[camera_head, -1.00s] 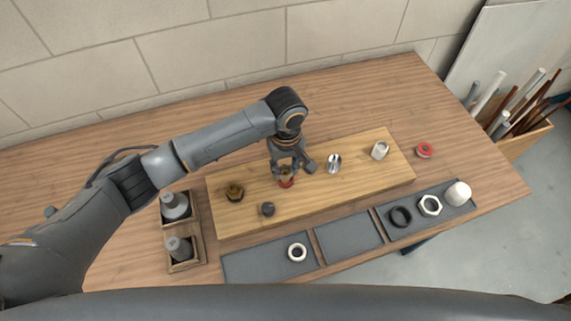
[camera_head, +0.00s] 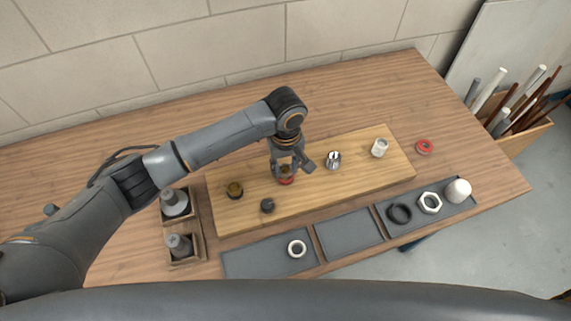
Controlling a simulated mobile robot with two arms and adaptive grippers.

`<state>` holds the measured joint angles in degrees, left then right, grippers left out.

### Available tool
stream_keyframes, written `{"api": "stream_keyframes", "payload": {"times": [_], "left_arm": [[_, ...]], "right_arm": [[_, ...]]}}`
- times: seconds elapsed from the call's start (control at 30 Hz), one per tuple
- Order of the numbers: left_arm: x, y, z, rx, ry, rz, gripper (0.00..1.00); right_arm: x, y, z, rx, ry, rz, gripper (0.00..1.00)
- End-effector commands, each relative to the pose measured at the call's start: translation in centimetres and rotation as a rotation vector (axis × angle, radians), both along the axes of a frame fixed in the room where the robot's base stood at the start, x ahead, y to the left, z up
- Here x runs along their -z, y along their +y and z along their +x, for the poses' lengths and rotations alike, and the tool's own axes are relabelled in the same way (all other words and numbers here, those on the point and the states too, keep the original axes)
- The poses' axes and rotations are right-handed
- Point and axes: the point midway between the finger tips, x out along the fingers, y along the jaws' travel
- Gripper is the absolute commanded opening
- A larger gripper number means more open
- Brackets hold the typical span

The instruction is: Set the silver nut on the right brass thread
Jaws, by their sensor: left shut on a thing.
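My left gripper (camera_head: 286,174) points down over the middle of the wooden board (camera_head: 350,188). It is shut on a small red part (camera_head: 286,181) low on the board; the fingers hide most of it, and whether it encircles a brass thread is unclear. A brass threaded fitting (camera_head: 235,190) stands at the board's left end. A pale silver hex nut (camera_head: 430,203) lies in the right section of the dark tray (camera_head: 345,236), apart from the gripper. My right gripper is out of view.
A dark stub (camera_head: 267,206), a shiny metal fitting (camera_head: 333,160) and a white fitting (camera_head: 380,148) stand on the board. A red ring (camera_head: 424,147) lies right of it.

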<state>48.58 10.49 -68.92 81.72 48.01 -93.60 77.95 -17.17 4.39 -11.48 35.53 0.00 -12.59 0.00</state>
Motion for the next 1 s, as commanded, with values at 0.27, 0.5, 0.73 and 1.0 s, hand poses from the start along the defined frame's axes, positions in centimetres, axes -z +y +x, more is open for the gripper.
{"api": "stream_keyframes", "payload": {"times": [0.27,0.5,0.73,1.0], "left_arm": [[-0.1,0.0,0.0,0.088,0.0,-0.001,0.01],[0.0,0.0,0.0,0.169,-0.001,0.0,0.01],[0.0,0.0,0.0,0.252,-0.001,0.0,0.01],[0.1,0.0,0.0,0.358,0.0,-0.001,0.01]], "right_arm": [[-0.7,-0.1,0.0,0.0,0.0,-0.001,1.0],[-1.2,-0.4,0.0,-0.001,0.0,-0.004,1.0],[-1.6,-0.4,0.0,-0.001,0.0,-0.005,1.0],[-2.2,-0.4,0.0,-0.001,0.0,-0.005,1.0]]}}
